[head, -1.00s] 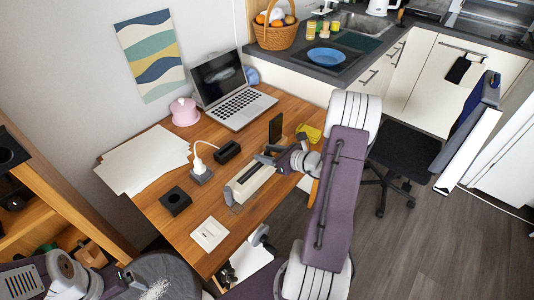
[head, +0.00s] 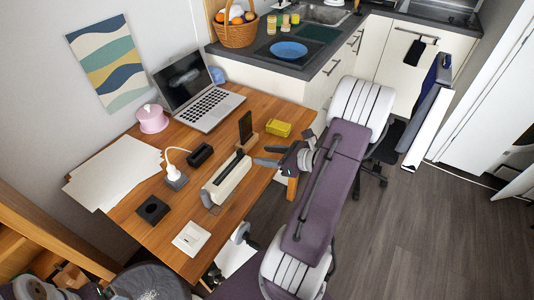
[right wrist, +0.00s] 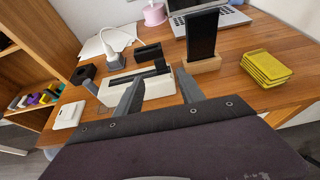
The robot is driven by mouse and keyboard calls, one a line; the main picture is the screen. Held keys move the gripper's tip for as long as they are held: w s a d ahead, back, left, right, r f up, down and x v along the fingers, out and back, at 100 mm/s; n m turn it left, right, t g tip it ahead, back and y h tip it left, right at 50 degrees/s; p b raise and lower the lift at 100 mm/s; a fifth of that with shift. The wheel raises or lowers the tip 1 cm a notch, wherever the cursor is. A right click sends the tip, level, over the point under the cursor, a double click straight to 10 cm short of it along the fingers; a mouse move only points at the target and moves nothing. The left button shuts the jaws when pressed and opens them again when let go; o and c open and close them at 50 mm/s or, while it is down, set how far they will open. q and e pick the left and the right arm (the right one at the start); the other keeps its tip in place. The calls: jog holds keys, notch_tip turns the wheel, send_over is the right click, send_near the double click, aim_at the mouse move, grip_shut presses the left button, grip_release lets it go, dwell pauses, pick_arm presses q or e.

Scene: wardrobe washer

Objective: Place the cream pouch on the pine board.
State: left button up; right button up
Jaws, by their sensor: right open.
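A long cream item with a dark strip along its top (head: 228,180), which I take for the cream pouch, lies on the wooden desk. It also shows in the right wrist view (right wrist: 150,92), beyond my fingertips. My right gripper (head: 266,155) is open and empty, just to the right of its far end. In the right wrist view its two fingers (right wrist: 158,92) are spread apart. I cannot make out a pine board for certain. My left arm shows at the bottom left, but its gripper is cut off or unclear.
A dark upright panel in a wooden stand (right wrist: 203,66) and a yellow stack (head: 278,129) are near the right gripper. A black holder (head: 200,155), plugged charger (head: 176,181), white square plate (head: 190,238), papers (head: 115,172), pink pot (head: 152,119) and laptop (head: 200,98) occupy the desk.

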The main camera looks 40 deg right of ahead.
jog(key=s+a+f+n+g+y, duration=0.1)
jog(key=a+n+g, duration=0.2)
jog(key=a+n, duration=0.1)
jog(key=s+a+f+n+g+y, duration=0.1)
jog(key=a+n+g, duration=0.2)
jog(key=a, duration=0.4)
jog(key=s+a+f+n+g+y, duration=0.1)
jog(key=a+n+g+y, duration=0.1)
jog(key=a+n, duration=0.3)
jog(key=shift+s+a+f+g, duration=0.25)
jog(key=shift+s+a+g, duration=0.15)
jog(key=shift+a, duration=0.05)
jog(key=s+a+n+g+h, duration=0.1)
jog(key=n+h, duration=0.1)
jog(key=n, duration=0.4)
jog(key=s+a+n+g+h, duration=0.1)
jog(key=a+n+h, duration=0.1)
jog(key=n, duration=0.5)
jog(key=s+a+n+g+h, duration=0.1)
jog(key=n+h, duration=0.2)
jog(key=n, duration=0.4)
jog(key=shift+s+a+f+h, duration=0.2)
jog(key=shift+s+f+h, duration=0.05)
jog(key=shift+f+h, duration=0.1)
jog(key=shift+o, duration=0.3)
jog(key=shift+w+n, duration=0.1)
jog(key=shift+n, duration=0.2)
